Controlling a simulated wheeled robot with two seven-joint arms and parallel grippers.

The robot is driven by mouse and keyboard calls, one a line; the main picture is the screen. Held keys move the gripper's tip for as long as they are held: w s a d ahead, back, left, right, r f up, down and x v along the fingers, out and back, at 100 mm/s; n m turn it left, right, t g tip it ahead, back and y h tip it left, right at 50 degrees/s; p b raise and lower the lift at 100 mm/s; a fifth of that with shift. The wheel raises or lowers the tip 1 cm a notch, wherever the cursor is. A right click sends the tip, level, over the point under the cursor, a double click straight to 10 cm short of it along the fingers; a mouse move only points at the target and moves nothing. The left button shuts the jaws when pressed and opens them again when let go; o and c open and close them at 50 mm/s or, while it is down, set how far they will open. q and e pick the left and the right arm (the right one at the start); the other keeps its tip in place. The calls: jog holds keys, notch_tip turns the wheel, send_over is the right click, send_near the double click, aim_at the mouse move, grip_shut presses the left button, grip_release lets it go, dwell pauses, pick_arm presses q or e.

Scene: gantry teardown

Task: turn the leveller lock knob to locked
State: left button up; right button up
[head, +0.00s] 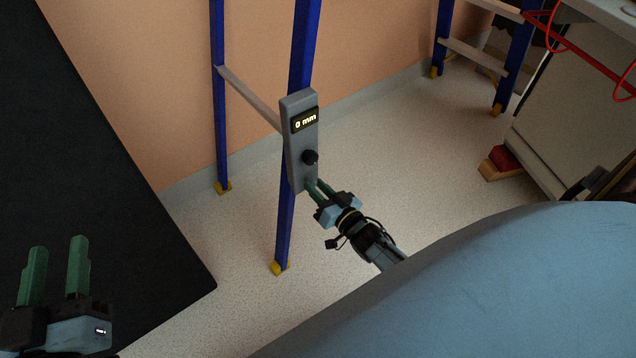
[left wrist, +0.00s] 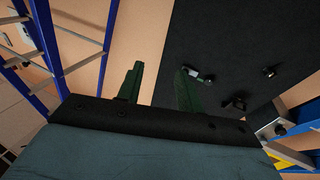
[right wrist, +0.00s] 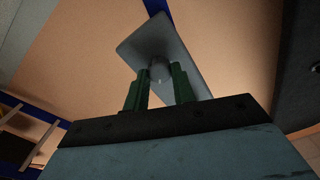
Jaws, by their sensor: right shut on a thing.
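The leveller (head: 299,135) is a tall grey box on the blue leg of a frame, with a lit display (head: 304,120) reading "0 mm". A round black knob (head: 310,157) sits on its front face below the display. My right gripper (head: 314,188) is at the box's lower end, below the black knob. In the right wrist view a small grey knob (right wrist: 160,70) is between its green fingers, against the grey body (right wrist: 155,45), and the fingers are shut on it. I cannot read any lock marking. My left gripper (head: 57,268) is open and empty, far to the left.
A large black panel (head: 80,190) fills the left side. Blue legs with yellow feet (head: 280,268) stand on the pale floor near the orange wall (head: 160,80). A second blue frame (head: 474,50) and a pale cabinet with red cables (head: 575,110) are at right.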

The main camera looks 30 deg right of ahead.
jog(key=m+p, duration=0.1)
jog(key=m, duration=0.2)
jog(key=shift+m, duration=2.9)
pick_arm(q)
jog(key=shift+s+a+f+g+y, duration=0.1)
jog(key=shift+a+f+g+y, duration=0.15)
jog(key=shift+f+g, duration=0.5)
jog(key=shift+s+a+f+g+y, duration=0.2)
jog(key=shift+f+g, duration=0.25)
jog(key=shift+f, duration=0.55)
jog(key=shift+s+a+f+g+y, duration=0.15)
jog(key=shift+f+g+y, duration=0.1)
jog(key=shift+f+g, duration=0.5)
pick_arm(e)
jog(key=shift+f+m, duration=0.1)
jog(key=shift+m, duration=0.9)
pick_arm(q)
jog(key=shift+w+f+t, duration=0.1)
jog(key=shift+t, duration=0.15)
jog(key=shift+w, duration=0.1)
pick_arm(e)
jog(key=shift+m, duration=0.3)
pick_arm(q)
jog(key=shift+d, duration=0.1)
pick_arm(e)
jog(key=o, duration=1)
jog(key=shift+s, duration=0.1)
